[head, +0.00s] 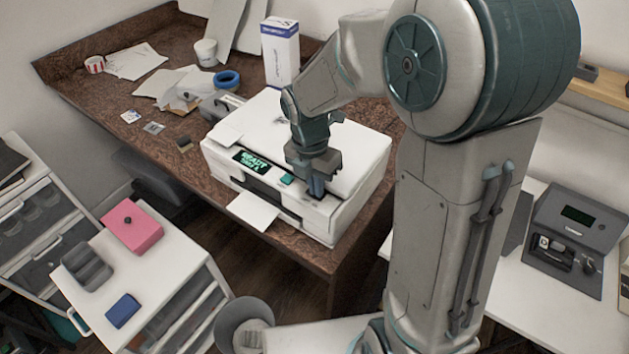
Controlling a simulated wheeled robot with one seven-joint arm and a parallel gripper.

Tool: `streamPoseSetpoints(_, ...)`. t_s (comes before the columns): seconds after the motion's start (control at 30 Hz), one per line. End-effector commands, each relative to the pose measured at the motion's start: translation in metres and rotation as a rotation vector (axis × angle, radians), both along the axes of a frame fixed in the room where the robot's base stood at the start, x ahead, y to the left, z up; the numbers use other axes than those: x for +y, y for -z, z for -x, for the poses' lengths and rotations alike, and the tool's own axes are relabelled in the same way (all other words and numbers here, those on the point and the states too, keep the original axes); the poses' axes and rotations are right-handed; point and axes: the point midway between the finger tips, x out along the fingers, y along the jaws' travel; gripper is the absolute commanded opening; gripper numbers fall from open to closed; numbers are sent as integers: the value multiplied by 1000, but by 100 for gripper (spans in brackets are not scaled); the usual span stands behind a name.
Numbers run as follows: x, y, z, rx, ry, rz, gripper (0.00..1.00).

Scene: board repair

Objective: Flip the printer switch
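The white printer (349,178) stands on the brown desk near its front edge. Its small screen (252,161) is lit green and reads "READY" on its upper line. A teal button or switch (287,179) shows on the front panel, just left of my gripper. My gripper (316,190) points down at the right part of the printer's front, close to or touching it. The fingers look close together, but I cannot tell whether they are shut. The area right under the fingertips is hidden by the gripper. A white sheet (252,212) sticks out of the front slot.
A tall white box (280,52), a blue tape roll (227,79), a white cup (206,52) and papers lie behind the printer on the brown desk (85,82). A drawer cabinet with a pink box (132,228) stands front left. A grey device (574,240) sits at right.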

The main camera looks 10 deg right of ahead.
Motion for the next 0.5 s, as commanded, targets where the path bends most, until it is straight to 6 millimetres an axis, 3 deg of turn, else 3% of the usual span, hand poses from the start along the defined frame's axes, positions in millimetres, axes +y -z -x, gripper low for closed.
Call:
streamPoseSetpoints(0.3, 8, -48, -4, -17, -5, -3, 0)
streamPoseSetpoints(0.5, 11, -95, -7, -19, -4, -4, 0)
